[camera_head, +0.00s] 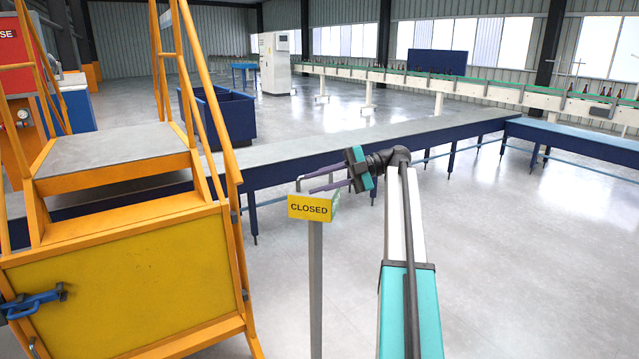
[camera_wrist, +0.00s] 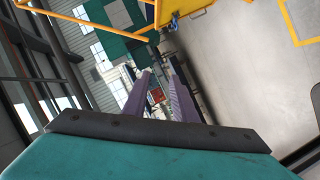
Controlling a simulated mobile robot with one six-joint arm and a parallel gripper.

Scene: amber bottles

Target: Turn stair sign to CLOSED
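The yellow stair sign (camera_head: 312,208) sits on a grey post (camera_head: 316,285) in the head view, beside the orange stairs. Its face towards the head camera reads CLOSED. A thin grey bracket rises above it. My gripper (camera_head: 307,184) reaches in from the right, with its purple fingers just above the sign's top edge in the picture. I cannot tell whether they touch the sign or bracket. In the wrist view, the fingers (camera_wrist: 160,78) stand apart with nothing clearly held between them. I cannot make out the sign there.
The orange stairs (camera_head: 120,145) with a yellow panel (camera_head: 125,285) and blue latch (camera_head: 35,302) stand at the left. A long blue-sided table (camera_head: 400,140) crosses behind the sign. A blue bin (camera_head: 228,115) stands farther back. The floor to the right is clear.

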